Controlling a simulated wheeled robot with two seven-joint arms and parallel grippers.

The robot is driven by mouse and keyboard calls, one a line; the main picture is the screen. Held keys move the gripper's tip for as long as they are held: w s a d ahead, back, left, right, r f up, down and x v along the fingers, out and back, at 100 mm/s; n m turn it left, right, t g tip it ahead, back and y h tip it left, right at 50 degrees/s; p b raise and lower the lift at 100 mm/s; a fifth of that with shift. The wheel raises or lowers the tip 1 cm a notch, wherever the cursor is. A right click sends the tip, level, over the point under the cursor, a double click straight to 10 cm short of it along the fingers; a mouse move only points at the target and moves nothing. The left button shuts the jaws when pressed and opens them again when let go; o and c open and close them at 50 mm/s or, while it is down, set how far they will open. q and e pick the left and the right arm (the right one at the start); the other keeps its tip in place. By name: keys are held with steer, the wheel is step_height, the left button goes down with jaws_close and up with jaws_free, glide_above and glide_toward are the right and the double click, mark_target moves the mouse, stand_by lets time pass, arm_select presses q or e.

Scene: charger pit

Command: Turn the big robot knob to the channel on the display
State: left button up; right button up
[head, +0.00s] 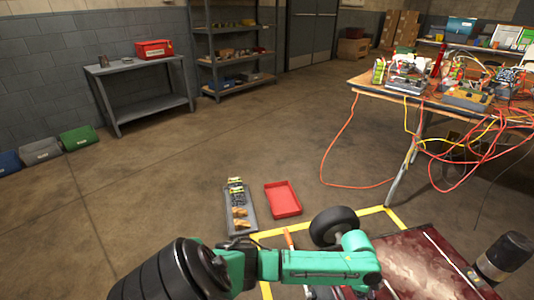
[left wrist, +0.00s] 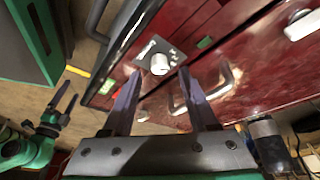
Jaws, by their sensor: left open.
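In the left wrist view a pale round knob (left wrist: 160,64) sits on a grey plate (left wrist: 175,50) on the dark red body of the big robot (left wrist: 260,55). My left gripper (left wrist: 160,85) is open, one dark finger on either side below the knob in the picture. I cannot tell whether the fingers touch it. Small green patches show on both sides of the plate; any number is too small to read. In the head view my green left arm hides the knob, and the scuffed red top (head: 415,265) shows at the lower right.
Curved handles (left wrist: 222,82) stand out from the red body near the knob. In the head view a black wheel (head: 325,227) is beside my arm.

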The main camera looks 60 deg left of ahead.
arm_select(q)
steer(key=p+v, duration=0.6)
steer(key=v, duration=0.6)
steer(key=s+a+f+n+t+y+p, duration=0.25)
steer(key=s+a+f+n+p, duration=0.25)
steer(key=a+f+n+p, duration=0.4)
steer(key=s+f+n+g+y+p, duration=0.1)
steer(key=s+p, duration=1)
steer(key=s, duration=1.4)
steer(key=shift+f+g+y, duration=0.35)
steer(key=shift+f+g, duration=0.5)
steer(key=shift+f, duration=0.15)
steer(key=shift+a, duration=0.15)
